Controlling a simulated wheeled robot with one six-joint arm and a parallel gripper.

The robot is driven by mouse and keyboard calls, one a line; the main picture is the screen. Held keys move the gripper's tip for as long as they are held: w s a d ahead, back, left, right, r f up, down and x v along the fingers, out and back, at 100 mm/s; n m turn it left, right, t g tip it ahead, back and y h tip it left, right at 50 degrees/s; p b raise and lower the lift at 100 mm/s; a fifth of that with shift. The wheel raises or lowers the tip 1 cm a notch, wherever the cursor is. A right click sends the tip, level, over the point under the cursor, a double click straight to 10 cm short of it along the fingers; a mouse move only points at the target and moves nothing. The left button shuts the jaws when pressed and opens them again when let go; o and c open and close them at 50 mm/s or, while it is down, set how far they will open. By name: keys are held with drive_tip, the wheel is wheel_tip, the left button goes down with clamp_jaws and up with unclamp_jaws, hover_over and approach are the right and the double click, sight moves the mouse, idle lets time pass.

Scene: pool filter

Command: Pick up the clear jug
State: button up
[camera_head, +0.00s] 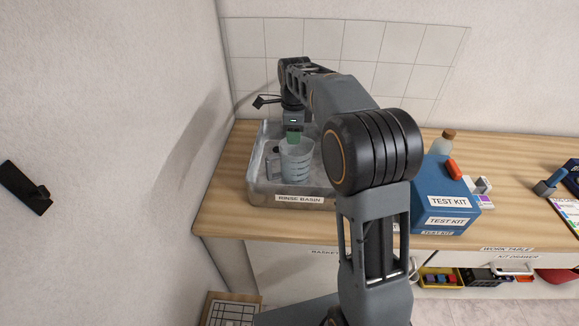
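The clear jug (297,165) stands upright in the metal basin labelled RINSE BASIN (262,190), near its left side. Its handle is on the left, and marks show on its wall. My gripper (294,139) hangs down from the arm over the jug's rim, towards its back edge. The fingertips are small and partly hidden around the rim. I cannot tell whether they touch the jug or are open or shut.
My own arm hides the basin's right part. A blue TEST KIT box (445,203) stands right of it on the wooden work table (221,210), with a capped bottle (443,142) behind. A wall (190,60) is close on the left. A tiled wall (390,45) is behind.

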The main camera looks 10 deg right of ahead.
hover_over(289, 164)
drive_tip(key=d, duration=0.2)
wheel_tip(289, 164, down, 6)
drive_tip(key=shift+s+a+f+p, duration=0.15)
drive_tip(key=shift+f+p, duration=0.2)
drive_tip(key=shift+f, duration=0.95)
drive_tip(key=shift+a+f+p, duration=0.1)
drive_tip(key=shift+f+p, duration=0.2)
drive_tip(key=shift+f, duration=1)
clamp_jaws()
